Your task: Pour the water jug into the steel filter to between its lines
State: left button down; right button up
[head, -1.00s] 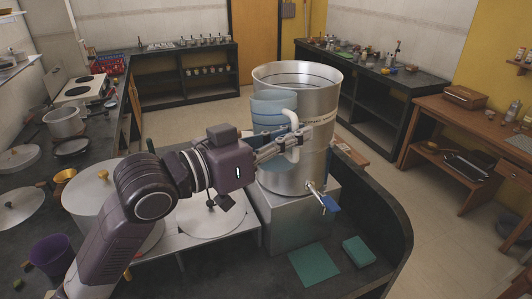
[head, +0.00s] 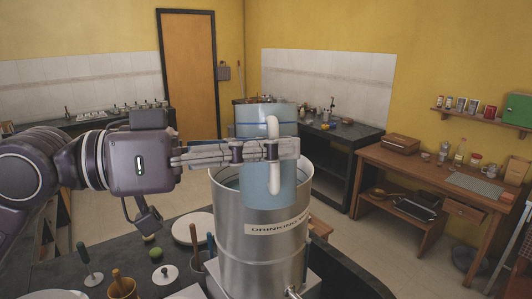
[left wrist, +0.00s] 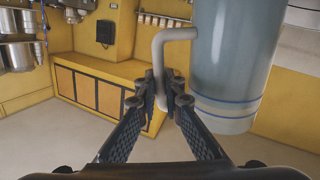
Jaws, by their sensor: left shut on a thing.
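The clear bluish water jug (head: 258,135) with blue lines near its top is held upright by its white handle (head: 272,165). My left gripper (head: 285,150) is shut on that handle; the left wrist view shows the fingers (left wrist: 160,92) on both sides of it, beside the jug (left wrist: 232,60). The steel filter (head: 262,250), marked "DRINKING", stands below. The jug's lower part overlaps the filter's near rim in the picture, so I cannot tell whether it is over the opening or in front of it. The filter's inside level is hidden. My right gripper is not in view.
A wooden table (head: 440,170) stands at the right and a black shelf counter (head: 340,150) behind.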

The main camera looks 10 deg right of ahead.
aim_at(276, 187)
pick_arm(q)
jog(key=shift+s+d+f+n+b, duration=0.3)
jog(key=shift+s+f+b, duration=0.1)
jog(key=shift+s+f, duration=0.25)
jog(key=shift+w+a+f, duration=0.15)
jog(key=shift+w+f, duration=0.1)
jog(key=shift+f, duration=0.1)
jog(key=shift+f+n+b, duration=0.3)
jog(key=shift+f+n, duration=0.1)
jog(key=shift+f, duration=0.1)
jog(key=shift+w+n+p, duration=0.15)
jog(key=shift+n+p, duration=0.4)
jog(key=shift+n, duration=0.15)
jog(key=shift+r+n+y+p, duration=0.15)
jog(key=shift+n+y+p, duration=0.15)
jog(key=shift+r+n+g, duration=0.1)
jog(key=shift+n+g, duration=0.2)
jog(key=shift+g, duration=0.1)
jog(key=shift+w+p, duration=0.1)
jog(key=shift+p, duration=0.2)
jog(key=shift+n+p, duration=0.3)
jog(key=shift+p, duration=0.25)
jog(key=shift+w, duration=0.1)
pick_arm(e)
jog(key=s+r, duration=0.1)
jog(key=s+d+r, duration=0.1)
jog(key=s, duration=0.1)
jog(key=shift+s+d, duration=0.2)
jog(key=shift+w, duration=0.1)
